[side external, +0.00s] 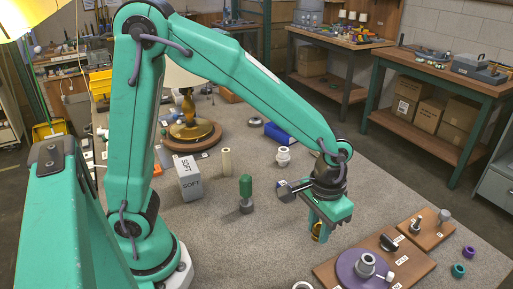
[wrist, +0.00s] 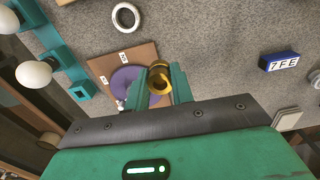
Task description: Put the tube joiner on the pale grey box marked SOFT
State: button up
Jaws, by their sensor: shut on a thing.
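The tube joiner, a short brass-coloured hollow cylinder (wrist: 159,76), is between the fingers of my gripper (wrist: 163,86) in the wrist view. My gripper is shut on it. The pale grey box marked SOFT (side external: 188,179) stands upright on the mat to the left, well apart from my gripper. The box does not clearly show in the wrist view.
A wooden board with a purple disc (side external: 347,268) lies below right of my gripper. A green-topped post (side external: 246,194), a cream cylinder (side external: 226,162) and a white fitting (side external: 283,155) stand between the box and my gripper. A lamp (side external: 190,125) stands behind the box.

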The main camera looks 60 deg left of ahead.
jog(key=s+a+r+n, duration=0.1)
jog(key=a+n, duration=0.3)
jog(key=a, duration=0.4)
jog(key=s+a+r+n, duration=0.2)
jog(key=a+r+n, duration=0.2)
jog(key=a, duration=0.4)
jog(key=s+a+r+n, duration=0.1)
jog(key=a+n, duration=0.3)
jog(key=a, duration=0.4)
jog(key=shift+s+a+r+n, duration=0.1)
jog(key=shift+s+r+n, duration=0.1)
jog(key=shift+r, duration=0.2)
jog(key=shift+s+a+r+n, duration=0.1)
jog(key=shift+s+r+n, duration=0.1)
jog(key=shift+r, duration=0.15)
jog(key=s+a+r+n, duration=0.2)
jog(key=s+a+n, duration=0.3)
jog(key=s+a, duration=0.1)
jog(key=shift+s+a+r, duration=0.2)
jog(key=shift+s, duration=0.15)
send_over(186, 165)
notch_tip(186, 165, down, 7)
jog(key=shift+f, duration=2)
